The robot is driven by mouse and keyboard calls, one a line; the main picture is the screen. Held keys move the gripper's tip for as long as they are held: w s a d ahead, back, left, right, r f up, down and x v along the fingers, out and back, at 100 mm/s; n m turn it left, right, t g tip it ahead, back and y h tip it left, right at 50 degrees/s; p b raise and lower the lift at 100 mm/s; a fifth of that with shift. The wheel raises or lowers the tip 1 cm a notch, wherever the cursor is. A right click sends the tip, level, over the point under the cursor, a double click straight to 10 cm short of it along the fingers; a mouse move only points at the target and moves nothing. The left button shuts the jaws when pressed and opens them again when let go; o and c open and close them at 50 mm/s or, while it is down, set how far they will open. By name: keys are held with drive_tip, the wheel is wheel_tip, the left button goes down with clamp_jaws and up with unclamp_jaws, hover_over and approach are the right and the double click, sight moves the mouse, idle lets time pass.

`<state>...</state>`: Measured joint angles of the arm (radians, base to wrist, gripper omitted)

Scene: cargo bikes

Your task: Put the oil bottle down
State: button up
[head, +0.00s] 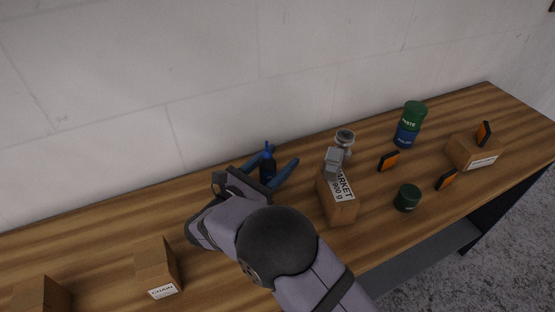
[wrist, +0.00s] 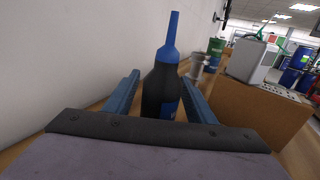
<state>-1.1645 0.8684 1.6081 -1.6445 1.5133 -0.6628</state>
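The oil bottle (head: 267,166) is dark with a blue pointed nozzle. It stands upright near the back of the wooden workbench (head: 90,222), close to the wall. My gripper (head: 284,155) reaches to it with its two blue fingers spread, one on each side of it. In the wrist view the bottle (wrist: 160,92) is between the fingers of my gripper (wrist: 159,76), with a gap beside the left finger. The fingers look wider apart than the bottle. Its base is hidden, so its contact with the bench cannot be seen directly.
A green-and-blue can (head: 408,125), dark green tin (head: 407,198), orange-black pieces (head: 388,161) and another box (head: 472,151) are farther right. Boxes (head: 156,262) stand at front left. The left back is clear.

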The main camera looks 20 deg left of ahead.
sight(266, 148)
drive_tip(key=shift+r, duration=0.2)
drive_tip(key=shift+s+a+f, duration=0.1)
drive_tip(key=shift+s+a, duration=0.05)
drive_tip(key=shift+s, duration=0.15)
drive_tip(key=shift+b+v, duration=0.3)
drive_tip(key=shift+v, duration=0.75)
wheel_tip(266, 148, up, 6)
drive_tip(key=shift+s+b, duration=0.15)
drive_tip(key=shift+b, duration=0.2)
drive_tip(key=shift+r, duration=0.55)
